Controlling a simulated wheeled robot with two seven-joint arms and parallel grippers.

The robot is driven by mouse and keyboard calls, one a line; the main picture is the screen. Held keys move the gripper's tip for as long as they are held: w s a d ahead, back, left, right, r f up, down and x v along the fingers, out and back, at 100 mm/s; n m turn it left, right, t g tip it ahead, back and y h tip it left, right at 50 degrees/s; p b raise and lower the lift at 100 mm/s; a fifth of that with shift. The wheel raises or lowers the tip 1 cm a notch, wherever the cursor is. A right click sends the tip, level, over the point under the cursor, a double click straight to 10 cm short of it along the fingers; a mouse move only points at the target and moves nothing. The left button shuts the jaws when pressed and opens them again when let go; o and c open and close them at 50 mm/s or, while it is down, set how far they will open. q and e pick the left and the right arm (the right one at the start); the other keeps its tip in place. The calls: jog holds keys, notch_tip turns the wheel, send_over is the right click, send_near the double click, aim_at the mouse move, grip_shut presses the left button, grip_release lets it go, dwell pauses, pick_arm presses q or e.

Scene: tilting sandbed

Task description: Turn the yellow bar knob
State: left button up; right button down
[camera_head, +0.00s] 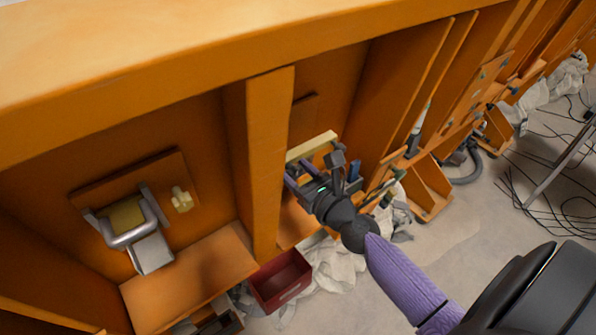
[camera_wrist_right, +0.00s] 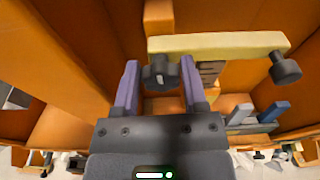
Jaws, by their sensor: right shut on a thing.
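The pale yellow bar (camera_head: 311,147) sits in an orange wooden bay. In the right wrist view the bar (camera_wrist_right: 220,45) lies nearly level, with a dark lobed knob (camera_wrist_right: 160,74) below its left end and another dark knob (camera_wrist_right: 285,68) at its right end. My right gripper (camera_head: 300,174) reaches up to the bar from the lower right. In the wrist view its two purple fingers (camera_wrist_right: 160,88) stand on either side of the left knob and are shut on it. The fingers' contact with the knob is small in the head view. My left gripper is not in view.
A wooden post (camera_head: 262,165) stands left of the bay. Left of it, a panel carries a metal handle (camera_head: 137,236) and a small pale knob (camera_head: 182,200). A dark red bin (camera_head: 281,280) sits below. Blue and grey blocks (camera_wrist_right: 262,112) stand right of the gripper.

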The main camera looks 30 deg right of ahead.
jog(key=n, duration=0.3)
jog(key=shift+a+h, duration=0.2)
jog(key=shift+h, duration=0.2)
jog(key=n, duration=0.1)
jog(key=n+h, duration=0.1)
jog(key=n, duration=0.2)
jog(key=shift+a+f+n+t+b, duration=0.15)
jog(key=shift+f+n+t+b, duration=0.15)
jog(key=shift+n+b, duration=0.1)
jog(key=n+t+h+b, duration=0.1)
jog(key=n, duration=0.4)
jog(key=shift+a+f, duration=0.1)
jog(key=shift+f, duration=0.05)
jog(key=n, duration=0.4)
jog(key=shift+w+f+t+h+b, duration=0.1)
jog(key=shift+f+t+h+b, duration=0.1)
jog(key=shift+t+h+b, duration=0.15)
jog(key=n+t+y, duration=0.1)
jog(key=n, duration=0.6)
jog(key=shift+f+b, duration=0.2)
jog(key=shift+b, duration=0.15)
jog(key=n, duration=0.2)
jog(key=n+y, duration=0.1)
jog(key=n, duration=0.2)
jog(key=shift+w+d+n+t, duration=0.1)
jog(key=shift+d+n+t, duration=0.15)
jog(key=shift+n, duration=0.35)
